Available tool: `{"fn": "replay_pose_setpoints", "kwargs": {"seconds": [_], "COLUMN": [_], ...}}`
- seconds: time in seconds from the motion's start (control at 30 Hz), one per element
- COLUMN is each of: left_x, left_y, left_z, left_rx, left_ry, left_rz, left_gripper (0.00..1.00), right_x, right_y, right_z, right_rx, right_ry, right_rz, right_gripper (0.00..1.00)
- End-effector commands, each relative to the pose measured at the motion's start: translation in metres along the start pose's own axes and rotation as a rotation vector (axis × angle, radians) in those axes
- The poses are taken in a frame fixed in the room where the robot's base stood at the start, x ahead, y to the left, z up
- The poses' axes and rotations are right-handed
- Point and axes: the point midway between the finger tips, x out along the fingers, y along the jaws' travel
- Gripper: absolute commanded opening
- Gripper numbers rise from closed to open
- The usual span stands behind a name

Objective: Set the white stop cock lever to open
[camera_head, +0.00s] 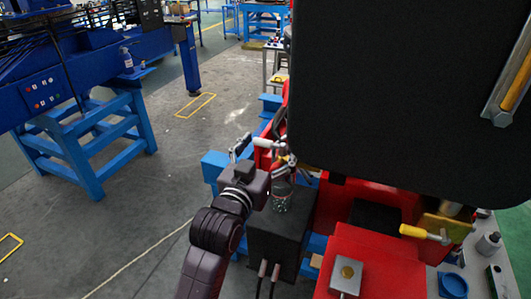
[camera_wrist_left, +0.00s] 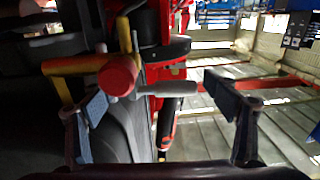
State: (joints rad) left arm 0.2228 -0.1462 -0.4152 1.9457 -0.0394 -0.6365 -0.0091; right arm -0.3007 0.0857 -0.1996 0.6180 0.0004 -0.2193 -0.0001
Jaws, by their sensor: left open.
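The white stop cock lever (camera_head: 265,143) shows in the head view as a short pale handle among the fingertips of my left gripper (camera_head: 266,158). In the left wrist view the lever (camera_wrist_left: 168,89) lies roughly level, pointing right from a yellow valve body (camera_wrist_left: 75,66) with a round red end (camera_wrist_left: 118,75). My left gripper (camera_wrist_left: 158,98) is open, with one finger on each side of the lever. A gap shows between the lever and the right finger; I cannot tell any contact. The fingers partly hide the valve in the head view. My right gripper is not in view.
A large black panel (camera_head: 400,90) fills the upper right of the head view. Below it is red machinery (camera_head: 375,260) with another valve with a yellow handle (camera_head: 413,231). A black box (camera_head: 275,240) stands under my left gripper. Open floor (camera_head: 130,200) lies to the left.

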Motion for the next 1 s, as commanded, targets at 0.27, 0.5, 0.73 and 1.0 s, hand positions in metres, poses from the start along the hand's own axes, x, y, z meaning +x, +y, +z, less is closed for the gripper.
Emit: {"fn": "replay_pose_setpoints", "kwargs": {"seconds": [0.27,0.5,0.73,1.0], "left_x": [-0.042,-0.089,-0.114,-0.117], "left_y": [0.001,0.001,0.001,0.001], "left_z": [0.002,0.001,0.001,0.001], "left_rx": [0.0,0.001,0.0,0.0], "left_ry": [-0.002,-0.003,-0.001,-0.001], "left_rz": [0.001,0.001,0.001,0.001], "left_gripper": [0.8,0.8,0.8,0.8], "right_x": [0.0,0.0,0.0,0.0], "right_y": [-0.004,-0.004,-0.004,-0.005], "right_z": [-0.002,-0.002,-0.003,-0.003], "right_rx": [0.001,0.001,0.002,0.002], "right_ry": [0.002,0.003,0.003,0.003], "right_rz": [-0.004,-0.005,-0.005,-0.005], "right_gripper": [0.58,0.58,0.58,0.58]}}
